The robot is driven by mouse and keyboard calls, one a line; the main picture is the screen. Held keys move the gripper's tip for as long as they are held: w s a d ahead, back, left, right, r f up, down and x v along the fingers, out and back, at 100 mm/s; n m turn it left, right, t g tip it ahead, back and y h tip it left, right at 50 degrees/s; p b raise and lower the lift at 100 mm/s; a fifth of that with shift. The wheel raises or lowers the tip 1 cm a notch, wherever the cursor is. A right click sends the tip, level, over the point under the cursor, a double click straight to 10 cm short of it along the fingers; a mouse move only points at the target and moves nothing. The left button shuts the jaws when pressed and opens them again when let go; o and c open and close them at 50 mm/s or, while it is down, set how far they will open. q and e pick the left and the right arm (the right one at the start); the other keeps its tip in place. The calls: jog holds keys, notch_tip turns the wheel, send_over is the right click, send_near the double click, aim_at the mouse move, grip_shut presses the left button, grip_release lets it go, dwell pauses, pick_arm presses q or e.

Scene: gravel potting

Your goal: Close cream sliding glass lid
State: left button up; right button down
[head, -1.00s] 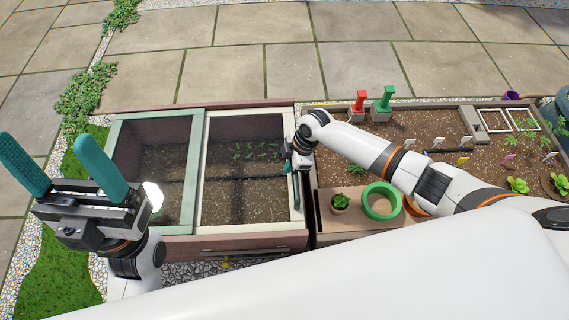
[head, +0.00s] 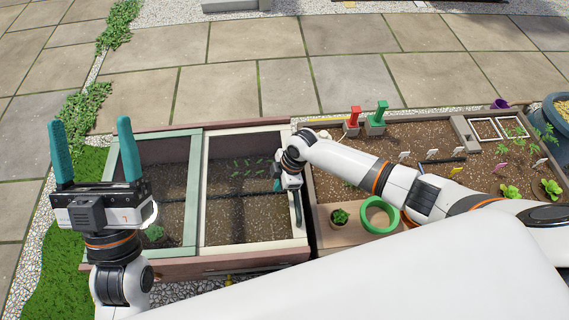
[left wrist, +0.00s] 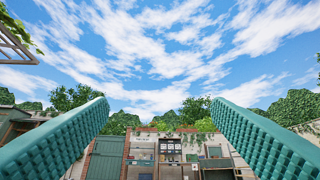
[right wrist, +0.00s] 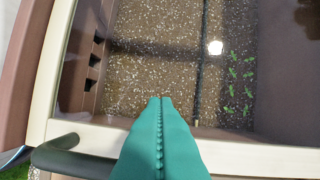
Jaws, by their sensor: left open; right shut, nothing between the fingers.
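The cream sliding glass lid (head: 254,248) lies over the right half of the planter box, beside the green-framed lid (head: 192,190) on the left half. In the right wrist view its cream frame (right wrist: 240,158) runs across the bottom, with a dark handle (right wrist: 75,152) at lower left. My right gripper (head: 277,185) is shut and empty at the lid's right side. Its teal fingers (right wrist: 160,100) reach over the cream frame; whether they touch it I cannot tell. My left gripper (head: 92,150) is open, empty and raised at the left, pointing at the sky in the left wrist view.
Seedlings (head: 250,167) grow in the soil under the glass. Paving (head: 230,85) beyond is clear.

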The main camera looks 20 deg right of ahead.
pick_arm(q)
jog(key=w+f+g+y+p, duration=0.3)
jog(key=w+f+g, duration=0.1)
jog(key=f+g, duration=0.5)
jog(key=shift+w+a+f+y, duration=0.15)
jog(key=shift+a+f+y, duration=0.15)
jog(key=shift+f, duration=1.05)
pick_arm(e)
jog(key=v, duration=0.8)
jog(key=shift+r, duration=0.1)
